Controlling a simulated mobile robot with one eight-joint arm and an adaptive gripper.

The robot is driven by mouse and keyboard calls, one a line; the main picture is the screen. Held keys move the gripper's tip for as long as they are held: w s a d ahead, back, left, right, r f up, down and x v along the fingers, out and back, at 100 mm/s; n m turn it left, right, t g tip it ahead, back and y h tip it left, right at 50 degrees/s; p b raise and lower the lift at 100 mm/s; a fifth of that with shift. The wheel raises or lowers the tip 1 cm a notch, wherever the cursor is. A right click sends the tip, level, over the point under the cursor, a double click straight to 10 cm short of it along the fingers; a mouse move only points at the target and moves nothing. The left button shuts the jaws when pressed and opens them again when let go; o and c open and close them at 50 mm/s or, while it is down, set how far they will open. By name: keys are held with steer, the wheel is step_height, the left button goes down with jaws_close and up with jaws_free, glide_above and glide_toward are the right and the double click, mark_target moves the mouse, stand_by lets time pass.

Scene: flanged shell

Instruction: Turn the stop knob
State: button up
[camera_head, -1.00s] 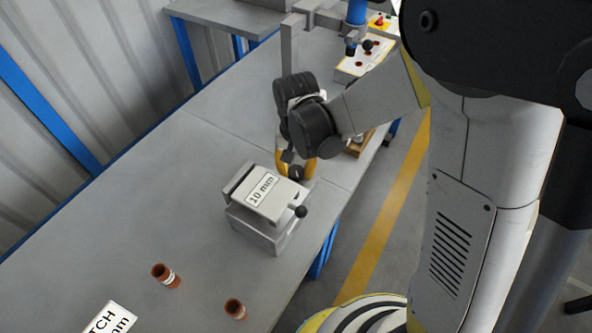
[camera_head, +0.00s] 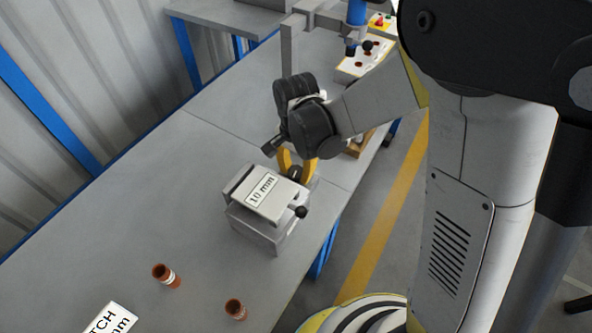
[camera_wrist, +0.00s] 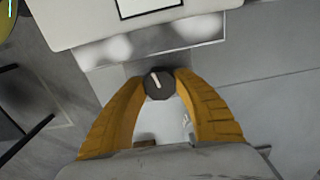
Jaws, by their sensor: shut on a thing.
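The stop knob (camera_wrist: 157,86) is a small dark round knob with a pale line across its top. It sits at the side of the grey block labelled 10 mm (camera_head: 258,222). My gripper (camera_wrist: 160,80) has yellow fingers, and their tips press on both sides of the knob. My wrist hides part of the fingers there.
A black ball handle (camera_head: 301,212) sticks out at the block's right corner. Two brown cups, one left (camera_head: 166,275) and one right (camera_head: 235,309), stand in front. A press-like stand (camera_head: 291,48) and a control box (camera_head: 365,60) are behind. The left bench is clear.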

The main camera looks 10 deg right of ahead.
mark_target(296, 171)
steer(key=shift+m, duration=1.7)
steer(key=o, duration=1.2)
steer(key=shift+c, duration=0.2)
step_height(296, 171, up, 12)
